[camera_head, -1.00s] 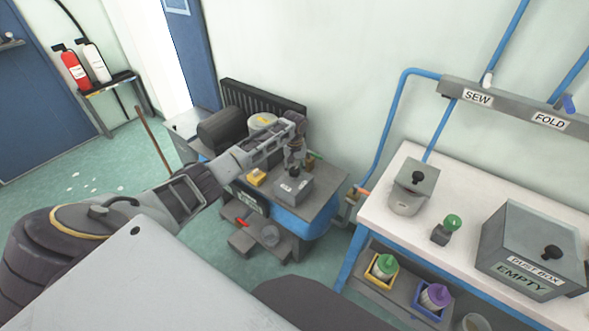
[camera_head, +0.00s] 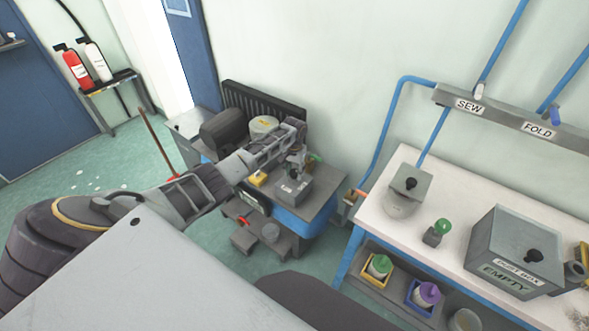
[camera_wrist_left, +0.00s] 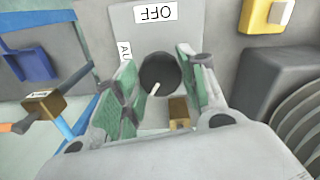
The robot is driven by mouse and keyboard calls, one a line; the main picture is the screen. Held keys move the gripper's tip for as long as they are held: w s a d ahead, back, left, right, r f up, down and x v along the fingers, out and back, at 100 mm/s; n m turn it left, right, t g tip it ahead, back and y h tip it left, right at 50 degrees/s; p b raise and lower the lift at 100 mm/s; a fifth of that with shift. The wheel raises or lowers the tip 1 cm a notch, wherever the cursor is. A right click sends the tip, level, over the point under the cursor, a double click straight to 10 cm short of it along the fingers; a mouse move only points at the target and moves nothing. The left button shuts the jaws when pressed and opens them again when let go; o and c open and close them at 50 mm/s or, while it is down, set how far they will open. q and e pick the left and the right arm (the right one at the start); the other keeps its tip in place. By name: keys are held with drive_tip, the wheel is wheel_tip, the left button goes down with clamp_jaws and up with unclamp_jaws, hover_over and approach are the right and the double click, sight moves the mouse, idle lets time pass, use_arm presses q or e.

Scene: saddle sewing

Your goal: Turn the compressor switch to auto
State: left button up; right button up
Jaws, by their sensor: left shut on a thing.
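The compressor (camera_head: 300,215), with a blue tank and a grey top, stands by the back wall in the head view. Its grey switch box (camera_head: 291,190) is at the front right of the top. My left gripper (camera_head: 297,163) is at this box. In the left wrist view its green-padded fingers (camera_wrist_left: 155,80) are shut on the round dark switch knob (camera_wrist_left: 158,70), one on each side. The knob's white pointer mark slants down and left. The OFF label (camera_wrist_left: 155,13) is above the knob. The AUTO label (camera_wrist_left: 124,52) is partly hidden by the left finger. My right gripper is not in view.
A white workbench (camera_head: 450,205) at the right bears a dust box (camera_head: 515,250). Fire extinguishers (camera_head: 75,68) stand back left. Floor is open at the left.

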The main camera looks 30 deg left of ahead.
use_arm(q)
drive_tip(key=m+p, duration=0.1)
drive_tip(key=m, duration=0.1)
drive_tip(key=shift+m, duration=1.5)
drive_tip(key=m+p, duration=0.1)
drive_tip(key=m, duration=0.2)
drive_tip(key=shift+m, duration=1.5)
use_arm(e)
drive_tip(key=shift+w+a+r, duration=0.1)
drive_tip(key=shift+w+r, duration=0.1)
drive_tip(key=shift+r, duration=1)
use_arm(q)
drive_tip(key=shift+m, duration=0.3)
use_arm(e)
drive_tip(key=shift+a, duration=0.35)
use_arm(q)
drive_tip(key=o, duration=1)
drive_tip(key=shift+o, duration=0.2)
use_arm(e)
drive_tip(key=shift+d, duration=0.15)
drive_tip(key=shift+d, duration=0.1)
